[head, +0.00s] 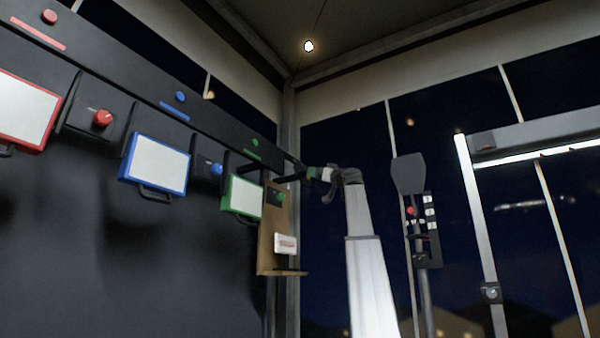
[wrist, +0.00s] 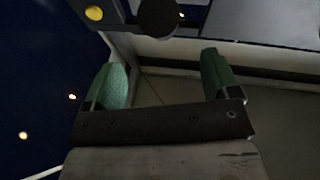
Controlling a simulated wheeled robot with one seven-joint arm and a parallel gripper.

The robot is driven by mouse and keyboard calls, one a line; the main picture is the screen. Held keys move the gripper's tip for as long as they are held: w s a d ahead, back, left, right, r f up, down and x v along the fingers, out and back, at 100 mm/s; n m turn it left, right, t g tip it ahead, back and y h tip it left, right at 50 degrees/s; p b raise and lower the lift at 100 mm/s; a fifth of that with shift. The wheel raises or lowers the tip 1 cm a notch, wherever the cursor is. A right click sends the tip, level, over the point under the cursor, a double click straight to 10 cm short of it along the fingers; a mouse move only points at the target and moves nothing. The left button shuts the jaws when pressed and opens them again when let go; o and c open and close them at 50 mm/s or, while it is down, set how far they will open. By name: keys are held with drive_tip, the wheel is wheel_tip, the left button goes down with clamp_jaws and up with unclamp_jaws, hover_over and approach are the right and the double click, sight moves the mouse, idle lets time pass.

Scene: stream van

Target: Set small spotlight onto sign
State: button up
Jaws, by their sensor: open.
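My gripper (head: 312,174) is at the upper end of my raised pale arm in the head view, close to the right end of the panel wall. In the wrist view its two green fingertips (wrist: 165,80) are spread apart with nothing between them. A small white sign-like plate (head: 286,244) with faint marks is on a wooden board below the gripper; I cannot tell if it is the task's sign. I cannot pick out the small spotlight for sure. A dark round disc (wrist: 158,17) shows beyond the fingers in the wrist view; I cannot tell what it belongs to.
The dark wall at left carries red (head: 22,108), blue (head: 156,164) and green (head: 242,197) framed panels with knobs beside them. A dark paddle-shaped thing (head: 408,174) on a pole stands right of my arm. A metal frame (head: 476,220) stands farther right. A ceiling light (head: 308,46) glows above.

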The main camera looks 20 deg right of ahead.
sight(305, 171)
drive_tip(key=x, duration=1)
drive_tip(key=shift+w+a+r, duration=0.15)
drive_tip(key=shift+w+r, duration=0.1)
drive_tip(key=shift+w, duration=0.05)
drive_tip(key=c, duration=0.9)
